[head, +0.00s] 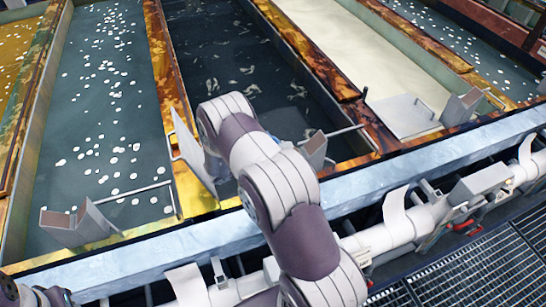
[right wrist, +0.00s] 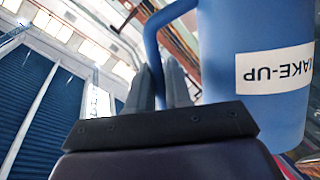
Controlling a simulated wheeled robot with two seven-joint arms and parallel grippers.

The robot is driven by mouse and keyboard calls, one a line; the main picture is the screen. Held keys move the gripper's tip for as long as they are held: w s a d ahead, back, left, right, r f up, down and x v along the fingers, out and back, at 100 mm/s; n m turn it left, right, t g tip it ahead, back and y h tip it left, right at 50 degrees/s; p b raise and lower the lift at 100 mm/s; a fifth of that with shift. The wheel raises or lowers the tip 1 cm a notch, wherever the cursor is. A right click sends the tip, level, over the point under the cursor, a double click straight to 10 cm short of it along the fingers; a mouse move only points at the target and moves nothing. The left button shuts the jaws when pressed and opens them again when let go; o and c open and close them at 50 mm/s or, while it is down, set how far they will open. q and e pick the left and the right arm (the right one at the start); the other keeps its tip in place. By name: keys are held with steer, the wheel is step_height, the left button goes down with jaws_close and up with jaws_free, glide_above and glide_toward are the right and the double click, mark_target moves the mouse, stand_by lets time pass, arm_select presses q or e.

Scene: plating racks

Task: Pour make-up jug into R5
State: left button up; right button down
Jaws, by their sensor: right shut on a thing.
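The blue make-up jug (right wrist: 255,105) fills the right of the right wrist view. Its white label reads MAKE-UP upside down. My right gripper (right wrist: 162,85) is shut on the jug's handle (right wrist: 151,45). In the head view my right arm reaches over the near rim of the middle dark tank (head: 225,55). It hides the gripper and nearly all of the jug there, so the jug's tilt and contents cannot be told. No tank label can be read, so I cannot tell which tank is R5. My left gripper is not in view.
A dark tank with white floating balls (head: 98,110) lies left, a cream tank (head: 350,45) right. Rusty walls (head: 172,85) divide them. Upright plates and bars stand near the rims. A pale front ledge (head: 130,252), white pipes (head: 395,237) and grating (head: 480,275) lie nearer.

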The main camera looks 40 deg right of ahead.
steer(key=shift+s+d+f+m, duration=0.1)
steer(key=shift+s+m, duration=0.25)
steer(key=shift+m, duration=0.25)
steer(key=shift+s+d+f+m+t+y, duration=0.1)
steer(key=shift+s+f+m+t+y, duration=0.1)
steer(key=shift+s+m+t+y, duration=0.3)
steer(key=shift+f, duration=0.1)
steer(key=shift+f+m+t+b, duration=0.5)
steer(key=shift+f+m+b, duration=0.05)
steer(key=shift+f+m, duration=0.1)
steer(key=shift+s+f+m+t+b, duration=0.1)
steer(key=shift+f+m+t+b, duration=0.25)
steer(key=shift+m+t+b, duration=0.25)
